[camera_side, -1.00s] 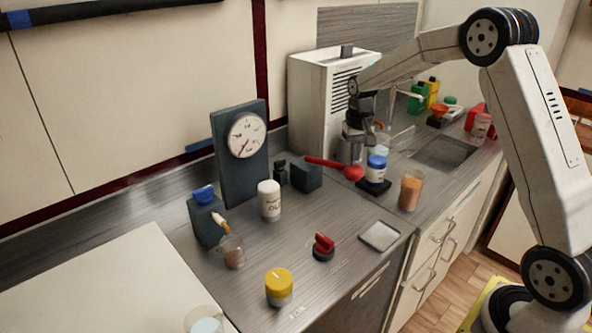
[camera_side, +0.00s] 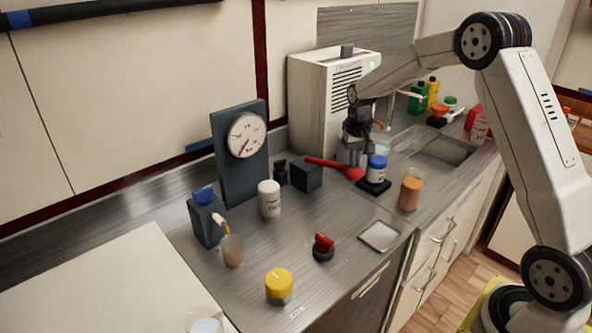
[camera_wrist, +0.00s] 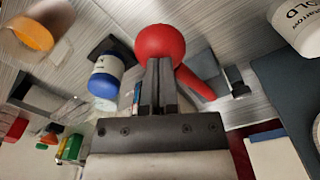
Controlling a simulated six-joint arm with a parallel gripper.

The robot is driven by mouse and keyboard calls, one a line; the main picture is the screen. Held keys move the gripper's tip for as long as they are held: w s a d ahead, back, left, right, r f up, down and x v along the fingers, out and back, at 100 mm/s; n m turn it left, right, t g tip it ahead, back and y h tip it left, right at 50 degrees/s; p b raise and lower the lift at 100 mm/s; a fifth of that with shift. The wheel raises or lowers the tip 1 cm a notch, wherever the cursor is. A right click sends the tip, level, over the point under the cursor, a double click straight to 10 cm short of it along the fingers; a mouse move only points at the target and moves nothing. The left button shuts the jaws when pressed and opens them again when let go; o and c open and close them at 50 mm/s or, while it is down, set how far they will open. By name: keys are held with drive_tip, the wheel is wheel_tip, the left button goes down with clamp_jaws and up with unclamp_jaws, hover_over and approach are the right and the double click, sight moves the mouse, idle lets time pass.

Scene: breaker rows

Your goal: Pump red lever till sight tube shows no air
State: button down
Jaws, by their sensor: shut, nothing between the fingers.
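The red lever (camera_side: 327,163) reaches out from a dark block (camera_side: 307,175) and ends in a round red knob (camera_side: 354,173). My gripper (camera_side: 356,163) is shut and empty, pointing down at the knob. In the wrist view the closed fingertips (camera_wrist: 160,62) overlap the lower edge of the red knob (camera_wrist: 160,40); I cannot tell whether they touch. At the left, a dark block (camera_side: 206,222) with a blue cap has a small pink and yellow spout (camera_side: 219,219) over a beaker (camera_side: 232,252) of brownish liquid. I cannot make out a sight tube for sure.
A gauge panel (camera_side: 228,165), a white bottle (camera_side: 269,199), a red-handled knob (camera_side: 323,247), a yellow-lidded jar (camera_side: 279,287) and an orange-filled beaker (camera_side: 411,188) stand around. The front counter is mostly clear.

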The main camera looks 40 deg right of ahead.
sight(352, 179)
wheel_tip(352, 179, down, 7)
drive_tip(key=shift+r, duration=0.15)
idle(1.6)
drive_tip(key=shift+r, duration=4.35)
drive_tip(key=shift+r, duration=0.1)
drive_tip(key=shift+r, duration=2.4)
